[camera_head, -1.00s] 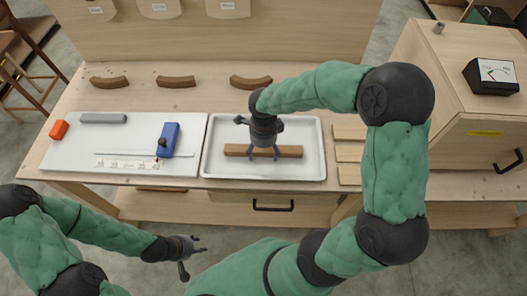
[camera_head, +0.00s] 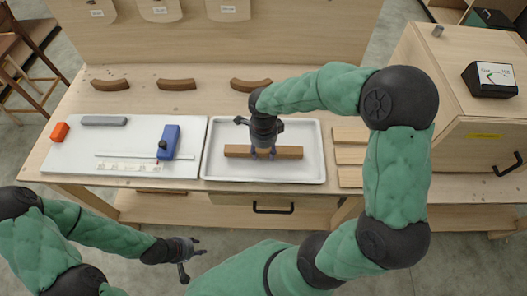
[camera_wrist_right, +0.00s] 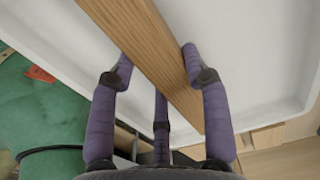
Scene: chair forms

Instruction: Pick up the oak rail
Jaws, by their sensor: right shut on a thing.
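The oak rail (camera_head: 288,153) is a long brown bar lying across the white tray (camera_head: 314,140). I cannot tell any gap under the rail. My left gripper (camera_head: 196,261) is empty, with its fingers apart, in front of the bench and low in the picture.
A white board (camera_head: 75,155) left of the tray holds a blue tool (camera_head: 169,142), an orange block (camera_head: 59,131) and a grey bar (camera_head: 104,121). Curved brown pieces (camera_head: 177,84) lie behind. Pale slats (camera_head: 350,155) lie right of the tray. A cabinet (camera_head: 455,100) stands at the right.

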